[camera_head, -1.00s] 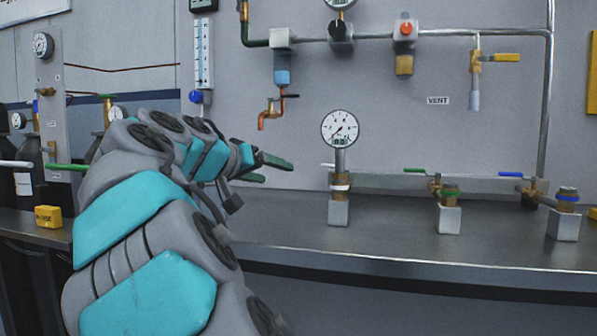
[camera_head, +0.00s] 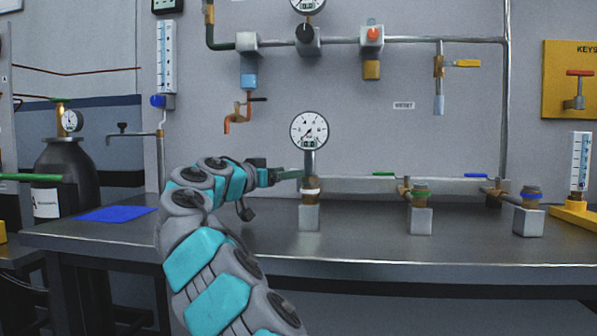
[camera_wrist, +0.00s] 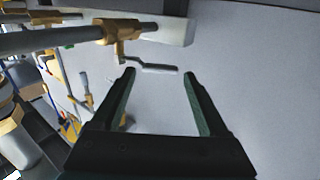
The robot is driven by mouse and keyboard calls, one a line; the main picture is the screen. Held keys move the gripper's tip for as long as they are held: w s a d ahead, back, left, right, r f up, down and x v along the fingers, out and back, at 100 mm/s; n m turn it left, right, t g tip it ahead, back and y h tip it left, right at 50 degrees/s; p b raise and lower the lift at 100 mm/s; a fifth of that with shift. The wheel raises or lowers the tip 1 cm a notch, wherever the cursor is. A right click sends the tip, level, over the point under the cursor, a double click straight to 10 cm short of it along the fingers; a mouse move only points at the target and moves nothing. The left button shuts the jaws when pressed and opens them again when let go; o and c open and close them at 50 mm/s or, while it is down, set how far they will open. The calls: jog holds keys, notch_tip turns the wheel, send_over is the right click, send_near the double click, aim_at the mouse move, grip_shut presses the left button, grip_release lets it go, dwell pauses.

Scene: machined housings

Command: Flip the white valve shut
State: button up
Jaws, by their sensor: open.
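My gripper (camera_head: 288,174) points right, just left of the gauge stem. In the wrist view my gripper (camera_wrist: 158,74) is open and empty, its two dark green fingers apart.
A green-handled valve (camera_head: 421,193) and a blue-handled valve (camera_head: 530,195) stand to the right on the bench (camera_head: 400,255). The round gauge (camera_head: 309,131) rises above the white valve. A copper tap (camera_head: 237,118) hangs on the wall. A blue mat (camera_head: 115,214) lies at left.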

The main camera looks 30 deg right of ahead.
jog(key=shift+p+x, duration=0.3)
jog(key=shift+x, duration=2.05)
jog(key=shift+c, duration=0.2)
grip_shut()
